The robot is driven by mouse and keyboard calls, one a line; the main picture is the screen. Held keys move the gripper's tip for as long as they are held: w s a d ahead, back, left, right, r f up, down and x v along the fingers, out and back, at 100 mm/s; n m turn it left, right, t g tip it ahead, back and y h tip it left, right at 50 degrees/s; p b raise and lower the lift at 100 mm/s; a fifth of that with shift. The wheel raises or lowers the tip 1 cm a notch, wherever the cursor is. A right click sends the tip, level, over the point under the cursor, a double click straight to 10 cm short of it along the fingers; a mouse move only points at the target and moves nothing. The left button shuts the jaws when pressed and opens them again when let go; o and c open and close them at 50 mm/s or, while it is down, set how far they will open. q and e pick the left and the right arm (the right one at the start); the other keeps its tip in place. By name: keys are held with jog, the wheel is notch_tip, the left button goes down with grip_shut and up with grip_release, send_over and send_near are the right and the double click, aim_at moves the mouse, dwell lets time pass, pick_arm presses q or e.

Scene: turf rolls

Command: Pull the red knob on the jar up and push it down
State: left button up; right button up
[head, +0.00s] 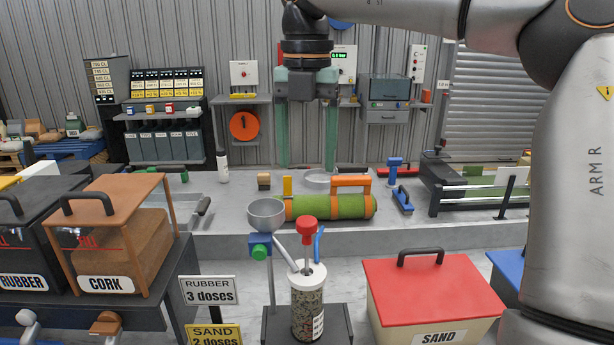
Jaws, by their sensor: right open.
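The red knob (307,225) sits on a short stem above the white lid of a clear jar (307,305) filled with mixed granules. The jar stands upright on a dark base, low in the middle of the head view. My right gripper (307,165) points downward, higher in the picture than the knob. Its two green fingers are spread apart with nothing between them, and they do not touch the knob. My left gripper is not in view.
A grey funnel (266,214) and a blue tube (319,244) stand close beside the knob. A green turf roll (330,206) with orange bands lies behind. The red-lidded sand box (430,290) is at right, the cork box (118,240) at left.

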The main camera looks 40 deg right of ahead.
aim_at(307, 220)
jog(key=shift+r, duration=0.4)
notch_tip(307, 220, down, 14)
jog(key=n, duration=0.6)
jog(key=n+p, duration=0.1)
jog(key=n, duration=1.1)
jog(key=shift+r, duration=0.25)
jog(key=shift+c, duration=0.2)
grip_shut()
dwell(0.6)
